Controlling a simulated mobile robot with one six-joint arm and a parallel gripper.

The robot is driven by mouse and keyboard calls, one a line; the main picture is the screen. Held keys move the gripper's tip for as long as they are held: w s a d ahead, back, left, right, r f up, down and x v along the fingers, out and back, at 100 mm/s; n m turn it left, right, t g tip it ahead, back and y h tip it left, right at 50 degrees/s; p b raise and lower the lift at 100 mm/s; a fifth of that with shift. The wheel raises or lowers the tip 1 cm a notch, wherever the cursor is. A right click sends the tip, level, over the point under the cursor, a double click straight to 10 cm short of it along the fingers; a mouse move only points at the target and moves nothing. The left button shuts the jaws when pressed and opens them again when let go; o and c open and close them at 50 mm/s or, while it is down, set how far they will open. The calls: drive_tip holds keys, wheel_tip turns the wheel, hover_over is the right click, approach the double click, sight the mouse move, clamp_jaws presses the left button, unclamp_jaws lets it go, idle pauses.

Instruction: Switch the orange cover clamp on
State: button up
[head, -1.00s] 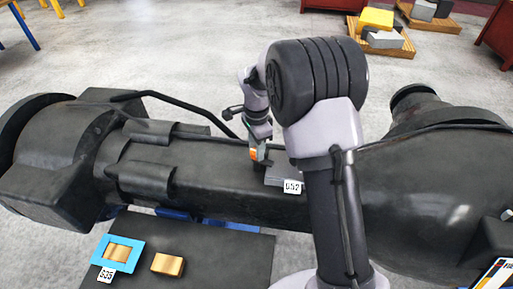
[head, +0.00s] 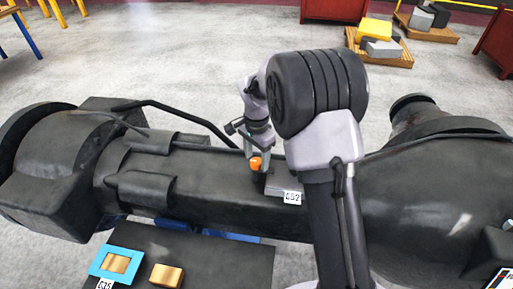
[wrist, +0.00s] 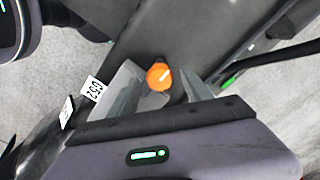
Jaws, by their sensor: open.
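The orange cover clamp is a round knob (head: 255,164) with a pale line across its top. It sits by a grey block (head: 278,185) tagged 052 on the dark casting. In the wrist view the knob (wrist: 158,77) lies between the two fingers, with its pale line slanting up to the right. My gripper (head: 260,165) is above it, pointing down; in the wrist view my gripper (wrist: 160,95) is open, with a gap visible on the right of the knob. Whether a finger touches the knob, I cannot tell.
The long dark casting (head: 230,205) spans the view, with a thin pipe (head: 190,115) along its back. A dark table (head: 225,262) in front holds a blue frame (head: 100,257) and a brass block (head: 167,276). Pallets with blocks stand on the far floor.

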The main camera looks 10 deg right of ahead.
sight(256, 161)
wheel_tip(256, 161, up, 17)
drive_tip(key=p, duration=0.2)
